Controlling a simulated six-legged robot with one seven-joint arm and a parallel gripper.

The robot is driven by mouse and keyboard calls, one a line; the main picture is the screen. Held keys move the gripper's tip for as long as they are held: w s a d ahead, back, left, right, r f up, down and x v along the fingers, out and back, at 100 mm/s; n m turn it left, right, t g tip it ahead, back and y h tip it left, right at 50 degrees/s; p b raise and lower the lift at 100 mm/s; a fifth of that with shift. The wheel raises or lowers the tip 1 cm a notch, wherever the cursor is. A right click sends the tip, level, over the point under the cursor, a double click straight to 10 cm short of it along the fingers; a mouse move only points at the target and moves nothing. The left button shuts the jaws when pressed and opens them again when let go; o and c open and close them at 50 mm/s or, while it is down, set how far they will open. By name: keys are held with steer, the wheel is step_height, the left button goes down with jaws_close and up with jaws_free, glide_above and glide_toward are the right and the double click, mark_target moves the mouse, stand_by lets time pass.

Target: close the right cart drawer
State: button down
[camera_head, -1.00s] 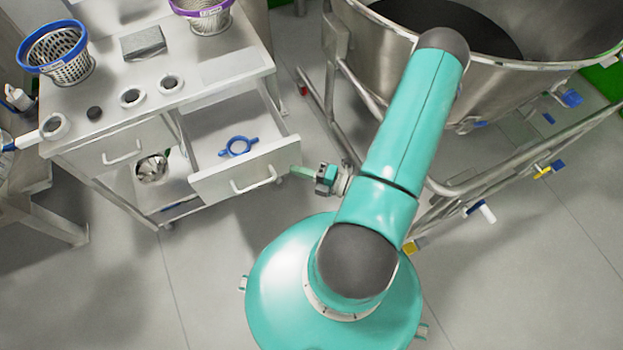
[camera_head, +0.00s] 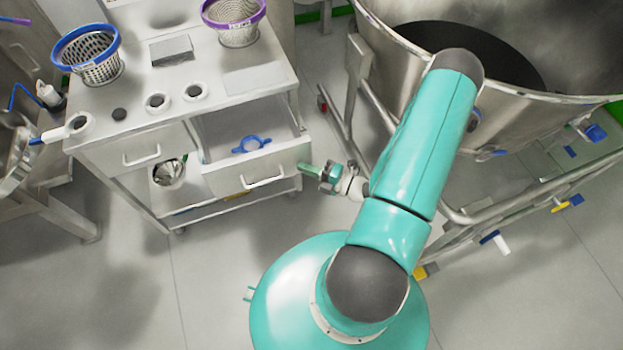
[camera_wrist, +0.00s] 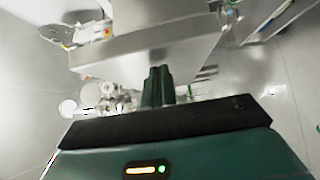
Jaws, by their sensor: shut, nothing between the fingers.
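The right cart drawer (camera_head: 278,168) is partly open in the head view, with a white front and a bar handle (camera_head: 264,182). A blue ring-shaped part (camera_head: 250,145) lies inside it. My gripper (camera_head: 304,168) is shut and empty, its green fingertips at the right end of the drawer front, right of the handle. I cannot tell whether they touch it. In the wrist view the closed green fingers (camera_wrist: 157,75) point toward a pale panel that looks like the drawer front (camera_wrist: 145,52).
The left drawer (camera_head: 145,150) is shut. A large steel vessel (camera_head: 395,65) on a tubular frame stands right. Floor in front of the cart is clear.

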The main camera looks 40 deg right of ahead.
glide_above(286, 129)
steer(key=shift+s, duration=0.35)
steer(key=shift+w+r, duration=0.15)
steer(key=shift+w, duration=0.2)
